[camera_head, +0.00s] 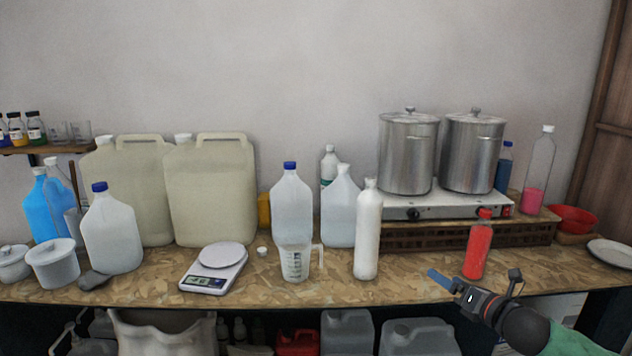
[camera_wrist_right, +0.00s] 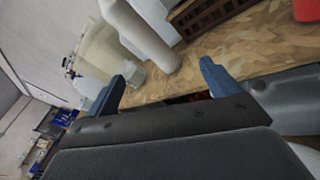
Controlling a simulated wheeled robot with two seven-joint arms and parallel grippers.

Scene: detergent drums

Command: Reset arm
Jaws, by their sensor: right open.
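My right gripper (camera_head: 445,281) is in front of the wooden counter at the right, close to its front edge and just left of and below a red bottle (camera_head: 479,248). In the right wrist view its two blue fingers (camera_wrist_right: 162,86) are spread apart with nothing between them. The counter (camera_wrist_right: 205,70) and a white bottle (camera_wrist_right: 140,35) lie beyond the fingers. My left gripper does not show in either view.
The counter holds a white bottle (camera_head: 368,230), a measuring jug (camera_head: 294,262), a scale (camera_head: 214,268), clear jugs (camera_head: 292,205) and beige drums (camera_head: 210,195). Steel pots (camera_head: 408,152) stand on a hot plate at the back right. Containers fill the space under the counter.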

